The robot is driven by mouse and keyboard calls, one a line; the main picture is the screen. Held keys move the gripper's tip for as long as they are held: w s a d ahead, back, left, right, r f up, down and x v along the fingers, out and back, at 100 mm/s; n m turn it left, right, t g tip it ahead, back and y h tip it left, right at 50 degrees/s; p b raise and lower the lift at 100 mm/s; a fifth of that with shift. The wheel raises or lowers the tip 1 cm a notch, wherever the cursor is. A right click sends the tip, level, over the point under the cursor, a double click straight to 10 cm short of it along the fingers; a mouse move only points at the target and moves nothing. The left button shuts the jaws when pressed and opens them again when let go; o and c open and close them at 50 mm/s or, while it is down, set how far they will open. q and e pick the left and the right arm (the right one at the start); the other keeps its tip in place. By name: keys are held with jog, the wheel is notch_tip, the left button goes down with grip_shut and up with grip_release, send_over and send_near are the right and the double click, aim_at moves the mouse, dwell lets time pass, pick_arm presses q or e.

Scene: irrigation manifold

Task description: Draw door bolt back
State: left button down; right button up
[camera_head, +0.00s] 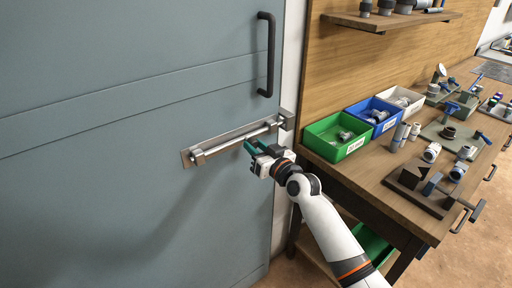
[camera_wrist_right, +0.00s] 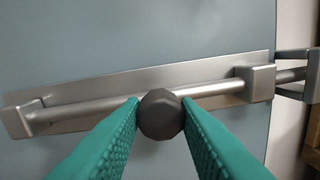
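The grey-blue door (camera_head: 120,120) carries a metal bolt on a slanted backplate (camera_head: 188,158). The bolt rod (camera_head: 240,137) runs through brackets, and its right end reaches into the keeper (camera_head: 287,119) on the frame. In the right wrist view the rod (camera_wrist_right: 100,108) spans the plate and enters the keeper (camera_wrist_right: 312,75) at right. My right gripper (camera_head: 252,148) is at the bolt; its teal fingertips (camera_wrist_right: 161,105) press on both sides of the dark bolt knob (camera_wrist_right: 161,115). The knob is hidden in the head view. My left gripper is not in view.
A black door handle (camera_head: 270,55) is above the bolt. To the right stands a wooden workbench (camera_head: 375,175) with green (camera_head: 325,148), blue (camera_head: 370,128) and white (camera_head: 410,108) bins and several fittings. The door surface left of the bolt is clear.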

aim_at(230, 146)
grip_shut()
jog(key=s+a+p, duration=0.1)
jog(key=a, duration=0.1)
jog(key=s+a+p, duration=0.1)
jog(key=s+p, duration=0.1)
jog(key=shift+a+r, duration=0.1)
jog(key=shift+a, duration=0.3)
jog(key=shift+s+a, duration=0.15)
jog(key=shift+a, duration=0.1)
jog(key=shift+f, duration=0.2)
jog(key=shift+o, duration=1.7)
grip_release()
jog(key=shift+o, duration=1.3)
jog(key=shift+a, duration=0.15)
